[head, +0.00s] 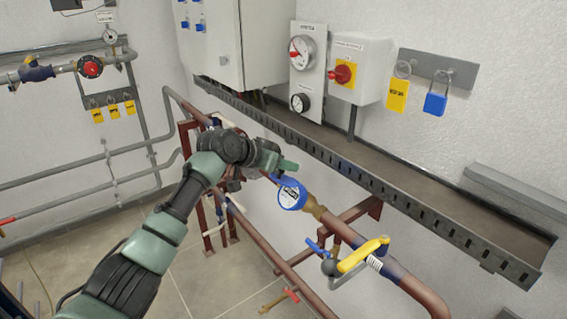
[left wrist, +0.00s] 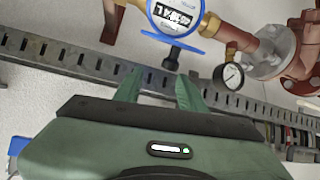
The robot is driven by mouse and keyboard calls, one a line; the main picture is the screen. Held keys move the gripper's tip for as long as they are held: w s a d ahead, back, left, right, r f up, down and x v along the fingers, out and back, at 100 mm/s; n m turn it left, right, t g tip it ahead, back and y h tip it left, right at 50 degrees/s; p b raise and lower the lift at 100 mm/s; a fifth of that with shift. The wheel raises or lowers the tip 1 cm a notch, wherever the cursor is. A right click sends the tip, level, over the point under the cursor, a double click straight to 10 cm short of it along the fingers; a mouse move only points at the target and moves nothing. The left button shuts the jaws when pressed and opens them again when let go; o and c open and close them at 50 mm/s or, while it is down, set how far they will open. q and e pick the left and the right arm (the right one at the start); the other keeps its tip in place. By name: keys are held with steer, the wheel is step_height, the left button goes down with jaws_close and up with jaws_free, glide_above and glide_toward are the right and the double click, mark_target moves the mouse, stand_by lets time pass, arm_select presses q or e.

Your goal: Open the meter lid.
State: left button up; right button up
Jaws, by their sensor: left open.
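The water meter (head: 291,194) is a round blue body with a white printed face, set in a reddish-brown pipe with brass fittings. In the left wrist view the meter (left wrist: 172,18) is at the top centre, cut by the frame edge, with a blue rim around its face. My left gripper (head: 288,168) is just above and left of the meter in the head view. In the left wrist view its fingers (left wrist: 158,90) are apart and empty, with a visible gap to the meter. My right gripper is not seen.
A grey slotted cable tray (head: 400,200) runs along the wall behind the pipe. A yellow-handled valve (head: 362,255) is on the pipe to the right. A small pressure gauge (left wrist: 229,75) stands beside the meter in the wrist view. A red-and-yellow switch box (head: 360,70) hangs above.

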arm_select(q)
steer(key=shift+s+a, duration=0.1)
steer(key=shift+a, duration=0.3)
steer(key=b+v, duration=0.3)
steer(key=v, duration=0.4)
steer(key=shift+s+d+r, duration=0.2)
steer(key=shift+d+r, duration=0.05)
steer(key=shift+r, duration=0.05)
